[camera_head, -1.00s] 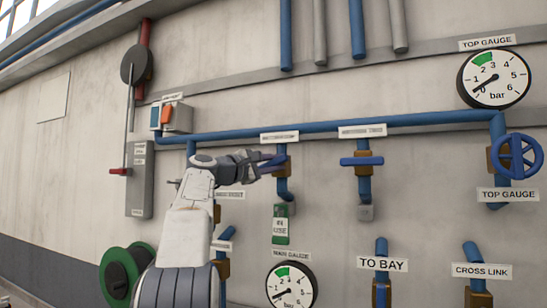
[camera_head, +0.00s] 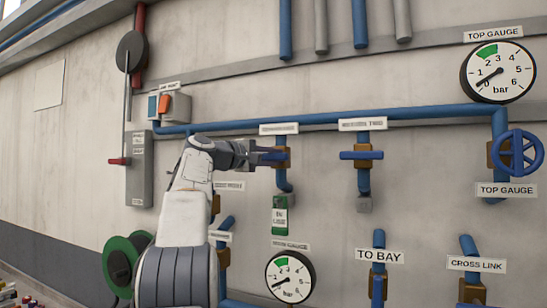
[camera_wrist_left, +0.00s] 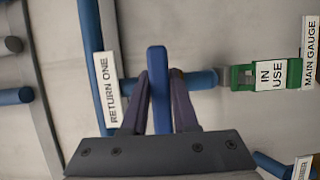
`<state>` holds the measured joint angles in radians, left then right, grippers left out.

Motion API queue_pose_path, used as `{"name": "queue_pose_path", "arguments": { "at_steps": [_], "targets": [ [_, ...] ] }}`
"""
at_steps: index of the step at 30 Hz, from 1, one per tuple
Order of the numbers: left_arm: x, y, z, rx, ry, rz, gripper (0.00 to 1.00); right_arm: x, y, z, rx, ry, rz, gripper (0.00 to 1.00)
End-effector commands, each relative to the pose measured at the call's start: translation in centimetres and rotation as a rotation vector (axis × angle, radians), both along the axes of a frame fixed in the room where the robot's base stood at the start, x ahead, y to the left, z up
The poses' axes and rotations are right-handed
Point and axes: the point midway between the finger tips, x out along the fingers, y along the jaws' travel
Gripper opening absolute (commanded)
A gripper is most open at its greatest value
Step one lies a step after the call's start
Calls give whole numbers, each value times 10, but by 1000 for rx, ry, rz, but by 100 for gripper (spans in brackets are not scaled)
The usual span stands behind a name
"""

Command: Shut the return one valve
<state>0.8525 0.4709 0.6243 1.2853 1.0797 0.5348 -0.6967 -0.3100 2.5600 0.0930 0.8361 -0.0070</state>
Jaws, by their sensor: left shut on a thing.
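The return one valve has a blue lever handle (camera_wrist_left: 158,90) and a brown body (camera_head: 284,159) on a blue pipe. In the left wrist view, the label RETURN ONE (camera_wrist_left: 112,88) stands beside it. The handle lies across its pipe (camera_wrist_left: 203,81). My left gripper (camera_head: 272,156) is at this valve, its two fingers shut on the handle, one on each side; it also shows in the left wrist view (camera_wrist_left: 159,104). The fingers hide part of the valve body. My right gripper is not in view.
A second valve with a blue lever (camera_head: 361,155) across its pipe is to the right. A green IN USE tag (camera_head: 280,215) hangs below return one, above a gauge (camera_head: 290,277). A blue handwheel (camera_head: 517,154) and a large gauge (camera_head: 497,72) are at far right.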

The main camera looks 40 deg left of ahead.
Motion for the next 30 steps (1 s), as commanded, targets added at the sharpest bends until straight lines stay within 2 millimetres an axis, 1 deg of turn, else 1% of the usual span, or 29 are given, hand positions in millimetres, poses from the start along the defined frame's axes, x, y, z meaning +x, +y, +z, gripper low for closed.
{"name": "queue_pose_path", "arguments": {
  "at_steps": [6, 7, 9, 17, 20, 23, 26, 30],
  "targets": [
    [0, 0, -3, 3, 7, -3, 0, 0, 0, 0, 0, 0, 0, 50],
    [0, 0, -3, 3, 7, -3, 35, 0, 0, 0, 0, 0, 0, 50],
    [0, 0, -2, 2, 6, -3, 57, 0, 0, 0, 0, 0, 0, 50],
    [0, 0, -1, 0, 3, -1, 57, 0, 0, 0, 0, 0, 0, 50],
    [-3, 1, -2, 1, 2, 0, 57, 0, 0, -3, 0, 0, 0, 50],
    [-14, 3, -3, 2, 1, 2, 57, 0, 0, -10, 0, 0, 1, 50],
    [-32, 6, -5, 2, 1, 3, 57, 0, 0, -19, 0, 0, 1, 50],
    [-61, 11, -4, 2, 2, 4, 57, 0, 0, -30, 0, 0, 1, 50]
  ]
}}
